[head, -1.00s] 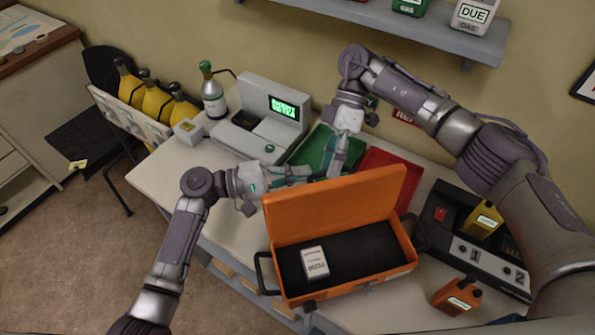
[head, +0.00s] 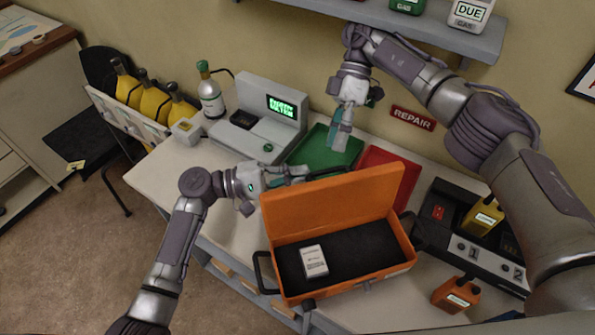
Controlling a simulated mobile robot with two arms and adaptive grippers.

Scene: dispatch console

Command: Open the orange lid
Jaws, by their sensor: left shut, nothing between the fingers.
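The orange lid (head: 330,205) stands raised at the back of the orange case (head: 375,278), and the case is open. Inside, on the dark lining, lies a small white box with print (head: 314,261). My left gripper (head: 305,172) is shut and empty just behind the lid's upper left edge; its tips are partly hard to make out there. My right gripper (head: 338,135) is up above the green tray, apart from the lid; its fingers point down and look close together, but I cannot tell if they are shut.
A green tray (head: 322,148) and a red tray (head: 398,162) lie behind the case. A grey meter with a screen (head: 262,115) stands back left. A shelf (head: 440,30) hangs above.

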